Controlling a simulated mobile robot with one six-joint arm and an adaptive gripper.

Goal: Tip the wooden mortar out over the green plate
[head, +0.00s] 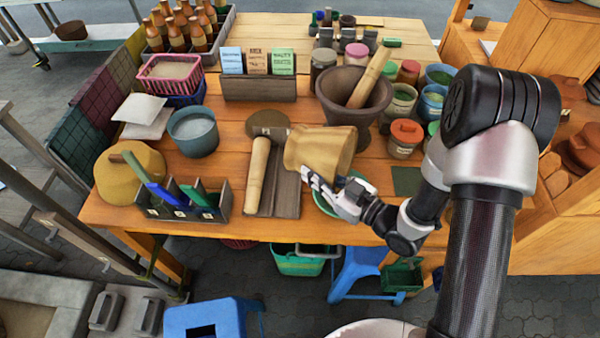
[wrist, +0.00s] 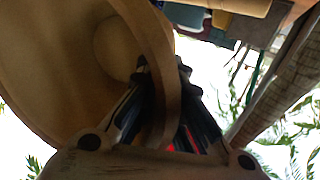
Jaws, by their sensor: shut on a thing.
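The wooden mortar (head: 322,148) is tan and held tilted on its side above the front of the table, right of centre. My gripper (head: 314,180) is shut on its rim at the lower edge. In the wrist view the mortar's wall (wrist: 163,70) passes between my fingers (wrist: 165,105), with its hollow inside showing at the left. A rounded pale shape shows inside; I cannot tell whether it is contents or the bottom. The green plate (head: 320,204) lies below the mortar near the front edge, mostly hidden by the mortar and my gripper.
A wooden pestle (head: 258,168) lies on a grooved board (head: 286,196) just left of the mortar. A large dark mortar with a pestle (head: 345,112) stands behind. Jars (head: 404,138) stand at the right. A tool holder (head: 180,207) and grey-blue pot (head: 193,133) are at the left.

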